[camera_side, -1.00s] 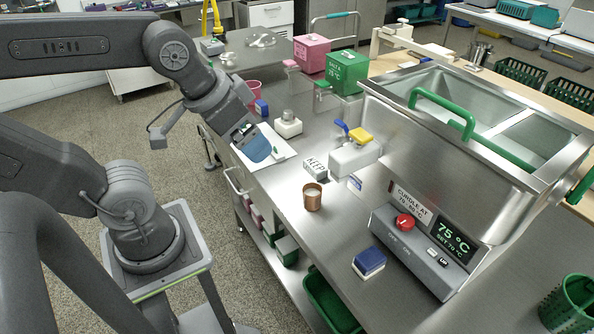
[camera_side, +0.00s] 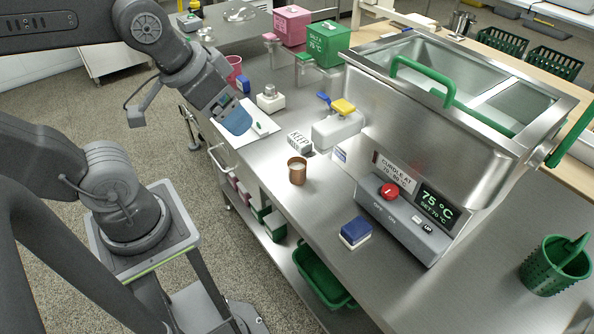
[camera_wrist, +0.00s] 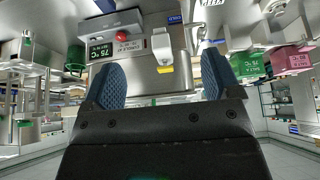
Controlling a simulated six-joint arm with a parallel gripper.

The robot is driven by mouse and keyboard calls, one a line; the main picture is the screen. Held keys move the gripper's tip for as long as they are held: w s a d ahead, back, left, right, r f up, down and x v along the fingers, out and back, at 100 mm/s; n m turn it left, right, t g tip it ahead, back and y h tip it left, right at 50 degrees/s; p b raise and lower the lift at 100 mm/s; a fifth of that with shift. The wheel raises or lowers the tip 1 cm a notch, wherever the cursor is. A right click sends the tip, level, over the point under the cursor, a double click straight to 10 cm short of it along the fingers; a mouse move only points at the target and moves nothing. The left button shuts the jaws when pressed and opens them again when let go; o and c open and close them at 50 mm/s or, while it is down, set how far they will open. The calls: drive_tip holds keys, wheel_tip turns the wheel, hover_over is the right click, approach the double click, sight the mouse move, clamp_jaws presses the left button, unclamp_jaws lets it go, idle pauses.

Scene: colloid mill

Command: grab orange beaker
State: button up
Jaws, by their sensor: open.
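A copper-orange beaker (camera_side: 297,170) stands upright on the steel bench in the side view, with pale contents at its mouth. My gripper (camera_side: 237,121) is above the bench's left part, up and left of the beaker in the picture and clearly apart from it. In the wrist view my gripper (camera_wrist: 163,82) has its two blue pads spread wide with nothing between them. I cannot make out the beaker in the wrist view.
A large steel bath (camera_side: 430,120) with green handles stands right of the beaker. The bench front right of the beaker is mostly clear.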

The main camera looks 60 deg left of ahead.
drive_tip(key=n+g+y, duration=0.1)
drive_tip(key=n+g, duration=0.4)
drive_tip(key=n, duration=1)
hover_over(297, 171)
drive_tip(key=w+a, duration=0.1)
wheel_tip(297, 171, down, 13)
drive_tip(key=shift+n, duration=0.4)
drive_tip(key=f, duration=1)
drive_tip(key=a+f, duration=0.1)
drive_tip(key=f, duration=0.5)
drive_tip(key=shift+w, duration=0.25)
drive_tip(key=c, duration=1)
drive_tip(key=shift+r, duration=0.15)
drive_tip(key=shift+c, duration=0.2)
